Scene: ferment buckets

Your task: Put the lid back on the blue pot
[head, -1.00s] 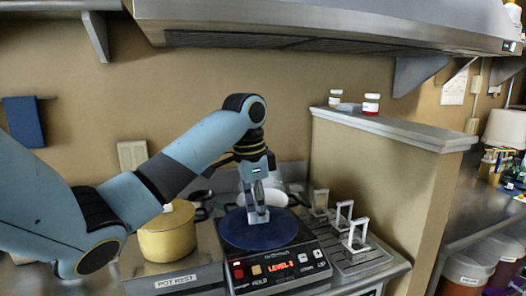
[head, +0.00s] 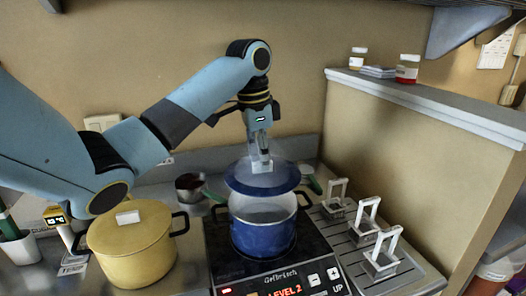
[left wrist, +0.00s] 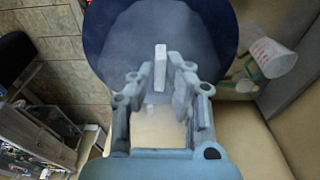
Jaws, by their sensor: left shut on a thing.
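The blue pot (head: 262,238) stands on the black cooktop, open, with its pale inside showing. Its dark blue lid (head: 240,183) hangs roughly level above the pot, apart from its rim. My left gripper (head: 261,162) is shut on the lid's pale upright handle, above the pot. In the left wrist view the lid (left wrist: 100,22) fills the top middle, and the handle (left wrist: 160,68) stands between the fingers of my left gripper (left wrist: 160,80). The lid hides the pot there. My right gripper is not in view.
A yellow lidded pot (head: 132,245) stands left of the cooktop (head: 290,274). A dark saucepan (head: 190,186) is behind. Several pale bracket-like stands (head: 380,252) are on the ribbed drainer at right. A partition ledge (head: 430,98) with jars rises beyond.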

